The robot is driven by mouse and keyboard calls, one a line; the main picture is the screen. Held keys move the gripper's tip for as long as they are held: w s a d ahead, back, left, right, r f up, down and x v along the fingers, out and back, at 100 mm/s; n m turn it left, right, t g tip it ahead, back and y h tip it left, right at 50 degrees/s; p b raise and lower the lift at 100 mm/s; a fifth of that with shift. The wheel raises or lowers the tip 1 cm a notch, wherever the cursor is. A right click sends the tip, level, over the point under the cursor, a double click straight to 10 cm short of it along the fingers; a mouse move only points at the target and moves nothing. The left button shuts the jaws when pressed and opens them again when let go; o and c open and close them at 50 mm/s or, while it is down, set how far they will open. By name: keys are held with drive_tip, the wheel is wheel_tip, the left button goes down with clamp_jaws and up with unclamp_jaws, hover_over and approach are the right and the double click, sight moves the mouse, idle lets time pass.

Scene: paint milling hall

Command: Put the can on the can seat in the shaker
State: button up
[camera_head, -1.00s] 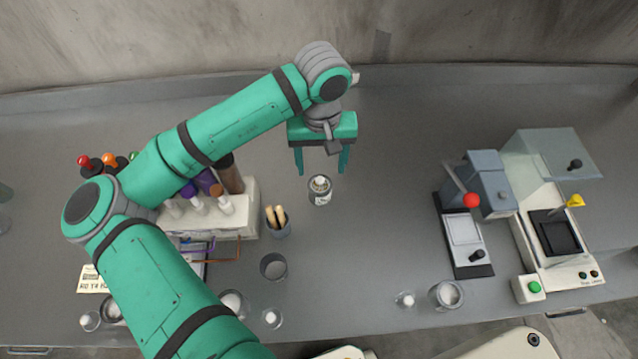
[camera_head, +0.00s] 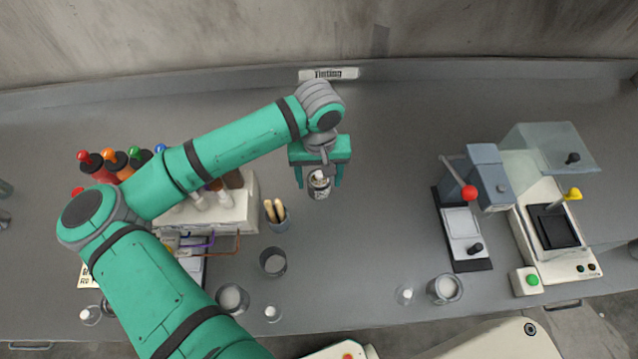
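The can (camera_head: 320,190) is small and grey, with a pale lid and a label, and stands upright on the bench. My gripper (camera_head: 319,182) is lowered over it, with its teal fingers on either side. Gaps show between the fingers and the can, so the gripper looks open. The machine at the right, which looks like the shaker (camera_head: 588,262), has a white base, a raised clear hood (camera_head: 540,150) and a yellow knob (camera_head: 573,194). Its dark square recess (camera_head: 553,232) looks like the can seat and appears empty.
A lever press with a red knob (camera_head: 469,193) stands left of the shaker. A cup of wooden sticks (camera_head: 275,216) and an empty cup (camera_head: 273,262) are near the can. A bottle rack (camera_head: 247,212) is at left. The bench between can and press is clear.

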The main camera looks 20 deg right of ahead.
drive_tip(key=c, duration=1.1)
drive_tip(key=shift+o, duration=0.2)
drive_tip(key=shift+r, duration=0.1)
